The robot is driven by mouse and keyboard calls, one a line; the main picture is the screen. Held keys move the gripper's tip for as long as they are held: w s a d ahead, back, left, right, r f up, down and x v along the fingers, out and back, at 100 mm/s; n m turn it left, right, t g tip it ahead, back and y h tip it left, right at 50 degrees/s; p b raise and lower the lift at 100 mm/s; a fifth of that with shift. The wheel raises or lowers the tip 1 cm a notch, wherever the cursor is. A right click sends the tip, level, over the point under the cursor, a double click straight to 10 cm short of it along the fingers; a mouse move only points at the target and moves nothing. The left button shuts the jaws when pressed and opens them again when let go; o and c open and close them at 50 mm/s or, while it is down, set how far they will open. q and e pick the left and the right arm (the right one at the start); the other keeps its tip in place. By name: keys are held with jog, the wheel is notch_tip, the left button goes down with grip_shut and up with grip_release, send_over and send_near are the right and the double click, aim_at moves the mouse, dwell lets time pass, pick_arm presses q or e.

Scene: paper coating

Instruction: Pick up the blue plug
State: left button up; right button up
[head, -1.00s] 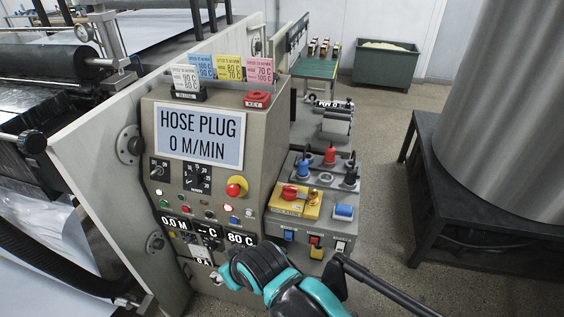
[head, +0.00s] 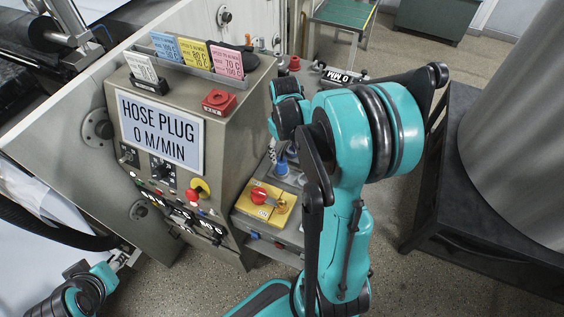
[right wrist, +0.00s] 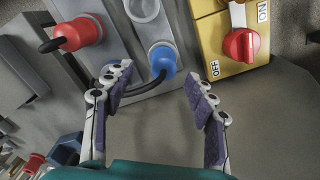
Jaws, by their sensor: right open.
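The blue plug (right wrist: 162,62) sits upright in a grey socket panel in the right wrist view, with a dark hose bending away from it. It also shows in the head view (head: 282,168), partly behind my right arm. My right gripper (right wrist: 158,80) is open, its purple-padded fingers on either side just short of the plug. Nothing is between the pads but the hose passing behind. In the head view my right gripper is mostly hidden by my arm. My left gripper (head: 124,258) is at the lower left, far from the plug; its opening is unclear.
A red plug (right wrist: 78,34) stands left of the blue one. A yellow box with a red rotary switch (right wrist: 240,44) is close on the right. The HOSE PLUG console (head: 160,130) stands left of my right arm. A dark stand (head: 470,200) is on the right.

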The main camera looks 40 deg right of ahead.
jog(key=f, duration=0.2)
jog(key=f+b, duration=0.1)
jog(key=f, duration=0.1)
jog(key=f+b, duration=0.1)
jog(key=f, duration=0.2)
jog(key=shift+w+a+f, duration=0.1)
jog(key=shift+w+a, duration=0.2)
jog(key=c, duration=1.2)
grip_shut()
notch_tip(320, 180, up, 5)
jog(key=shift+f+p, duration=0.15)
jog(key=shift+p, duration=0.55)
jog(key=s+r+p, duration=0.3)
jog(key=s+r, duration=0.3)
jog(key=s, duration=0.5)
send_near(282, 161)
jog(key=s+d, duration=0.4)
jog(key=w+d+f, duration=0.2)
jog(key=w+d, duration=0.2)
jog(key=w, duration=0.4)
jog(key=shift+w+d+f+p, duration=0.15)
jog(key=shift+w+d+p, duration=0.25)
jog(key=shift+p, duration=0.05)
